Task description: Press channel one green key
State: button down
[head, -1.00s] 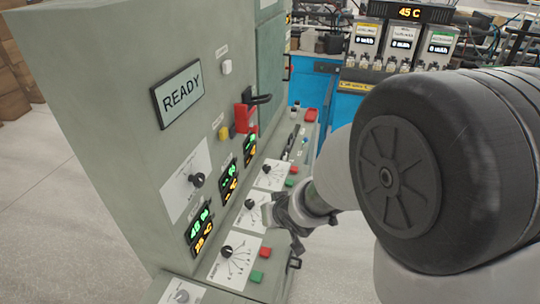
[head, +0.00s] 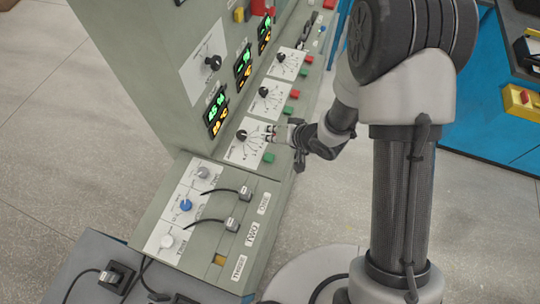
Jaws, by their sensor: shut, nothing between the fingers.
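The sloped desk of the grey-green cabinet carries a row of white dial panels, each with a red and a green key on its right. The nearest dial panel (head: 245,145) has a black knob and a green key (head: 268,157). Farther up the row are a second green key (head: 288,111) and a third (head: 303,72). I cannot read which panel is channel one. My gripper (head: 270,133) is shut and empty, pointing left over the right side of the nearest panel, just beyond its green key. It hides that panel's red key. I cannot tell whether it touches the desk.
Lit green and orange readouts (head: 216,110) stand on the cabinet face left of the panels. A nearer box (head: 205,240) has several knobs, cabled plugs and labels ONE, TWO, THREE. A blue bench (head: 490,130) stands right. Bare floor lies between.

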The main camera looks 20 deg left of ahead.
jog(key=b, duration=0.8)
send_over(271, 155)
notch_tip(271, 155, down, 8)
jog(key=shift+f, duration=0.35)
jog(key=shift+f, duration=0.1)
dwell(0.7)
jog(key=shift+f, duration=0.35)
jog(key=shift+f+b, duration=0.45)
dwell(0.5)
jog(key=shift+r, duration=0.1)
jog(key=shift+r+p, duration=0.75)
jog(key=shift+p, duration=0.1)
notch_tip(271, 155, up, 5)
jog(key=p, duration=0.4)
jog(key=shift+p, duration=0.35)
